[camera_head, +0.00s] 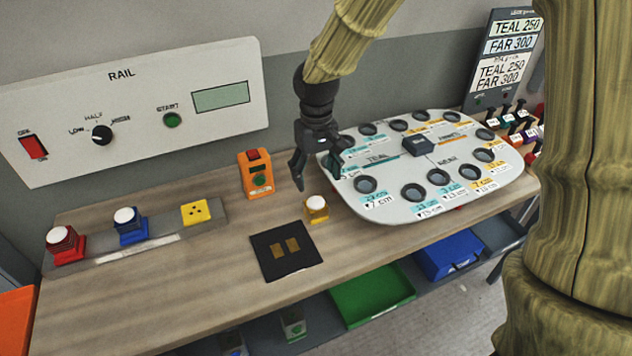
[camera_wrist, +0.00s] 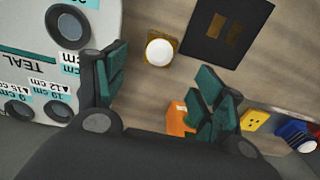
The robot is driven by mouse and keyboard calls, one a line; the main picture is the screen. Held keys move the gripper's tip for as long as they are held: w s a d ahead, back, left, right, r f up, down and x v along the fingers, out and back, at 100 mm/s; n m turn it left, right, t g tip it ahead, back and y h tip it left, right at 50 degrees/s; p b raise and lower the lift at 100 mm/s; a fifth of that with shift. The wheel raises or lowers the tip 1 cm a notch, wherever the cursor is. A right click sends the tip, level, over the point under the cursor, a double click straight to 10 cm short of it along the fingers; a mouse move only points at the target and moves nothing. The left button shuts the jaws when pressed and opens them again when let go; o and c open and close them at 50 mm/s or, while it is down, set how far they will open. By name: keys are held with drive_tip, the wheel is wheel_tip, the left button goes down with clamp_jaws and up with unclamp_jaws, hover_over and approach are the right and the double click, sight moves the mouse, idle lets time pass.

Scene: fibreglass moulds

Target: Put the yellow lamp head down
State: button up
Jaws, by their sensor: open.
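The yellow lamp head (camera_head: 316,208), with a white round top, stands upright on the wooden bench between the black square pad and the white rounded board. In the wrist view the lamp head (camera_wrist: 160,50) shows beyond the fingertips, with bare bench around it. My gripper (camera_head: 315,180) is open and empty, above the bench and just behind the lamp head, apart from it. In the wrist view its two green-padded fingers (camera_wrist: 165,85) are spread wide. The black pad (camera_head: 285,250) has two brass-coloured contacts and nothing on it.
A red lamp (camera_head: 66,245) and a blue lamp (camera_head: 130,226) stand on a grey strip beside an empty yellow socket (camera_head: 195,213). An orange box (camera_head: 256,173) stands left of my gripper. The white board (camera_head: 400,205) with holes lies to the right. Bench left of the pad is clear.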

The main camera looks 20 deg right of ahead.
sight(316, 200)
drive_tip(key=shift+r+b, duration=0.2)
drive_tip(key=shift+b, duration=1.05)
drive_tip(key=shift+w+f+p, duration=0.1)
drive_tip(key=shift+f+p, duration=1.3)
drive_tip(key=shift+f, duration=3.7)
drive_tip(key=c, duration=1.2)
drive_tip(key=shift+c, duration=0.2)
drive_tip(key=shift+r, duration=0.1)
